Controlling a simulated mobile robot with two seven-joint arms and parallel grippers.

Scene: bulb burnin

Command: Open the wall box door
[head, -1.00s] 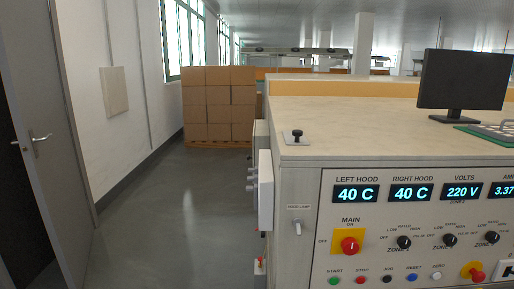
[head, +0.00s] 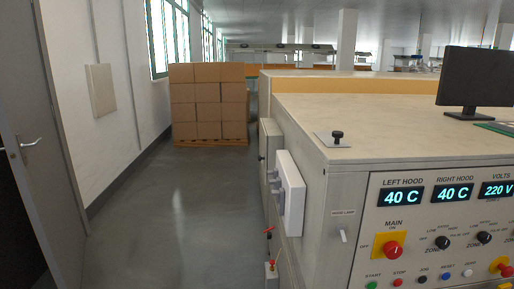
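A flat beige box or panel (head: 101,91) is mounted on the left white wall; its front looks closed, and I cannot make out a handle. On the left side of the bench, a white box (head: 290,193) with grey knobs or connectors on its face sticks out. Behind it is a grey box (head: 266,150) with a small dark knob or handle, seen at a steep angle; its front looks closed. I cannot tell which of these is the wall box. Neither of my grippers is in view.
The bench (head: 330,185) with its control panel fills the right. A grey door (head: 52,130) with a lever handle stands at the left. Stacked cartons (head: 209,100) on a pallet stand at the aisle's far end. The grey floor (head: 175,220) between is clear.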

